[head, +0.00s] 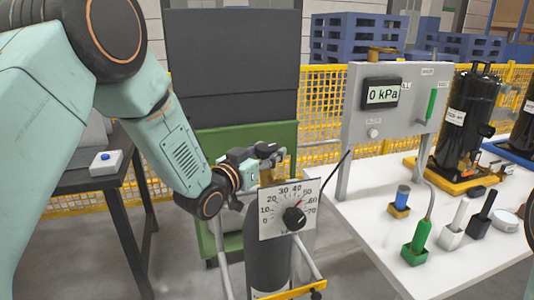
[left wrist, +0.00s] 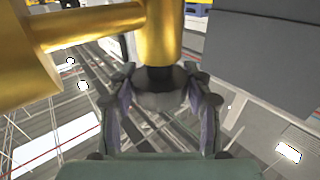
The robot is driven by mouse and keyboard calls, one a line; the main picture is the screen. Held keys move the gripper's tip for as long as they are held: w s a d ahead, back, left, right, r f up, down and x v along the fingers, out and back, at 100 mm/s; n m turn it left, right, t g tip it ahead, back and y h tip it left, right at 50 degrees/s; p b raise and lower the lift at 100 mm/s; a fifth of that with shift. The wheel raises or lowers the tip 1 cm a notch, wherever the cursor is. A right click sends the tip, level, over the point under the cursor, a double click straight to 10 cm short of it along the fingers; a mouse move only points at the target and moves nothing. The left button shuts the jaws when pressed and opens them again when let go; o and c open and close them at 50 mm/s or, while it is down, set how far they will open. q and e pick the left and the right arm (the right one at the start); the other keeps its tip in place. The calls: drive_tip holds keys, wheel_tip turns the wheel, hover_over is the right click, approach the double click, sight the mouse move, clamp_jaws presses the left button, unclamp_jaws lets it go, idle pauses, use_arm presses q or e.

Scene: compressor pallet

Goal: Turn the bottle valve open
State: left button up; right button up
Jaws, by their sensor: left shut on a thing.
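The grey gas bottle (head: 265,255) stands upright in a trolley behind a dial plate (head: 290,205) with a black knob and a scale from 0 to 70. The brass bottle valve (head: 267,178) shows partly above the bottle, and large in the left wrist view (left wrist: 160,35). My left gripper (head: 270,150) is at the valve on top of the bottle. In the left wrist view my left gripper (left wrist: 162,100) has its fingers on both sides of the dark round valve knob (left wrist: 160,88), shut on it. How far the knob is turned cannot be told. My right gripper is out of view.
A white table (head: 370,210) at the right bears a panel reading 0 kPa (head: 382,95), a black compressor (head: 462,120) and several small tools. A green and grey cabinet (head: 235,70) stands behind my left gripper. A dark table (head: 90,190) is at the left.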

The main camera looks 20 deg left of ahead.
sight(262, 157)
use_arm(q)
drive_tip(key=shift+s+f+n+y, duration=0.1)
drive_tip(key=shift+f+n+y, duration=0.1)
drive_tip(key=shift+n+y, duration=0.7)
drive_tip(key=o, duration=1.2)
drive_tip(key=shift+r+t, duration=0.15)
drive_tip(key=shift+t, duration=0.15)
drive_tip(key=shift+s+a, duration=0.2)
drive_tip(key=shift+s, duration=1)
drive_tip(key=shift+s+a, duration=0.25)
drive_tip(key=shift+s, duration=1)
drive_tip(key=shift+s+a, duration=0.2)
drive_tip(key=shift+s, duration=1)
